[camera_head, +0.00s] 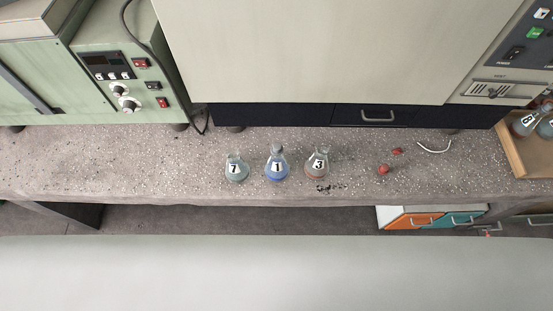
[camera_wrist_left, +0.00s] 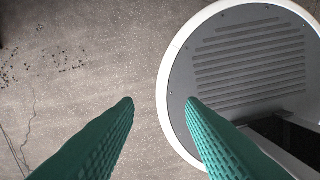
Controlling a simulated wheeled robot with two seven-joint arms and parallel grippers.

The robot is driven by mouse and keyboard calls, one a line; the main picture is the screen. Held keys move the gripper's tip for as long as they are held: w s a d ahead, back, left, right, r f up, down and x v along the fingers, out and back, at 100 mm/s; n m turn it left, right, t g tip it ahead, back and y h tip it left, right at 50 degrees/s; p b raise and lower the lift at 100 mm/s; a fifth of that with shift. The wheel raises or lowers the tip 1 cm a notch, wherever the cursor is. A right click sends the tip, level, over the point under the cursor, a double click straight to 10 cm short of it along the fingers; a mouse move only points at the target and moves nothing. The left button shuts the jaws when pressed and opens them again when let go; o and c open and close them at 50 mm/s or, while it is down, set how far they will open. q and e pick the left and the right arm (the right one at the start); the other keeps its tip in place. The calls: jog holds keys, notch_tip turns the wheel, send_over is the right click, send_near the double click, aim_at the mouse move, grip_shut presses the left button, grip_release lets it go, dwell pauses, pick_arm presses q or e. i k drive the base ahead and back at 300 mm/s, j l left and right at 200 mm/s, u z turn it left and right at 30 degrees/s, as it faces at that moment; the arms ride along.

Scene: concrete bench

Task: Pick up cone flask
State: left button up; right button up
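Three cone flasks stand upright in a row near the front edge of the concrete bench (camera_head: 90,165) in the head view. The left flask (camera_head: 236,169) is labelled 7 and holds greyish-teal liquid. The middle flask (camera_head: 277,165) is labelled 1 and holds blue liquid. The right flask (camera_head: 317,164) is labelled 3 and holds reddish-brown liquid. My left gripper (camera_wrist_left: 160,101) shows only in the left wrist view; its two green fingers are spread apart with nothing between them. No flask shows in that view. My right gripper is in neither view.
Two small red objects (camera_head: 384,169) and a white curved strip (camera_head: 434,147) lie right of the flasks. A wooden tray (camera_head: 512,150) with more flasks is at the far right. A green instrument (camera_head: 125,80) stands at the back left. The bench left of the flasks is clear.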

aim_at(278, 168)
jog(key=k+j+u, duration=0.25)
jog(key=k+j, duration=0.15)
jog(key=k+j+u, duration=0.2)
jog(key=k+j, duration=0.15)
jog(key=j, duration=0.2)
